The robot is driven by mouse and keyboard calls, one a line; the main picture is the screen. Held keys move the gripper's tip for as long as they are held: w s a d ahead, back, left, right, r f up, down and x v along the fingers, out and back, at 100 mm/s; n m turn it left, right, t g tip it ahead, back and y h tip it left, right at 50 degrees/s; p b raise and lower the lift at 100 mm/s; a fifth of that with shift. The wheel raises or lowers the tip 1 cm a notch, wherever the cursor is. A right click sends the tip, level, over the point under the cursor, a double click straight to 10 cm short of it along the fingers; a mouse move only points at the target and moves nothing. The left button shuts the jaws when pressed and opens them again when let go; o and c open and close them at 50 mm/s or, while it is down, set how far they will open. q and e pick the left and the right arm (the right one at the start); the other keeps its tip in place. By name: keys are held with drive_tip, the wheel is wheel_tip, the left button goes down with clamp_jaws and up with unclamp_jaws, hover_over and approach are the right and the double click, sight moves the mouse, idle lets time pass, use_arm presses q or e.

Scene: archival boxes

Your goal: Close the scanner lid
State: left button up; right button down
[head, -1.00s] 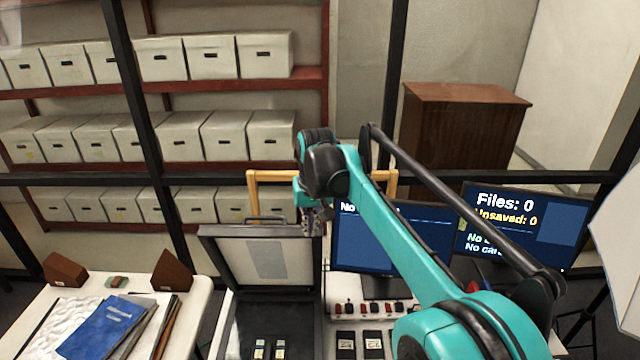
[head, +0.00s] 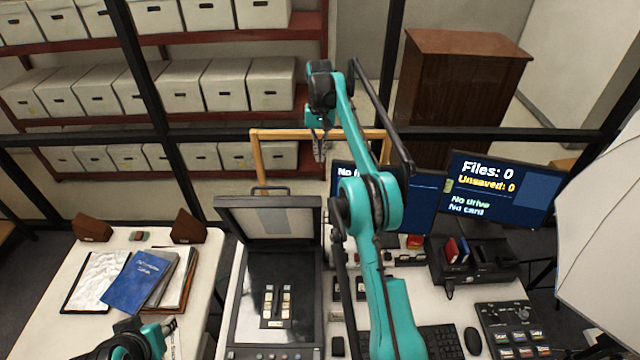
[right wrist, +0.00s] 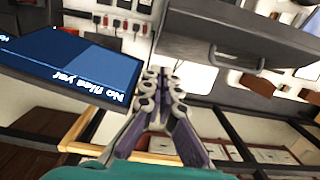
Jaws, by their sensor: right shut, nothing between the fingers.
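The scanner lid (head: 248,220) stands open, tilted up at the back of the dark scanner bed (head: 240,300), with a handle (head: 265,190) on its top edge. Several small slides in a holder (head: 277,305) lie on the bed. My right gripper (head: 320,150) is shut and empty, above and beyond the lid's right top corner, apart from it. In the right wrist view the fingers (right wrist: 166,75) show with the lid's dark panel (right wrist: 225,40) and handle (right wrist: 238,62) to their right. My left gripper (head: 170,326) is partly in view at the bottom left; its opening is unclear.
Monitors (head: 495,195) stand right of the scanner, one partly behind my right arm. A wooden frame (head: 257,160) rises behind the lid. A side table (head: 60,320) with a blue folder (head: 138,282) is at left. A white umbrella-like panel (head: 610,230) borders the right.

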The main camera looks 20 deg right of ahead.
drive_tip(key=s+f, duration=0.1)
drive_tip(key=f, duration=0.2)
drive_tip(key=s+f, duration=0.1)
drive_tip(key=f, duration=0.2)
drive_tip(key=s+a+f+p, duration=0.1)
drive_tip(key=f, duration=0.2)
drive_tip(key=shift+a+f, duration=0.1)
drive_tip(key=shift+f, duration=0.1)
drive_tip(key=shift+s+a+f, duration=0.15)
drive_tip(key=shift+s+f, duration=0.05)
drive_tip(key=shift+s, duration=0.15)
drive_tip(key=shift+f, duration=0.15)
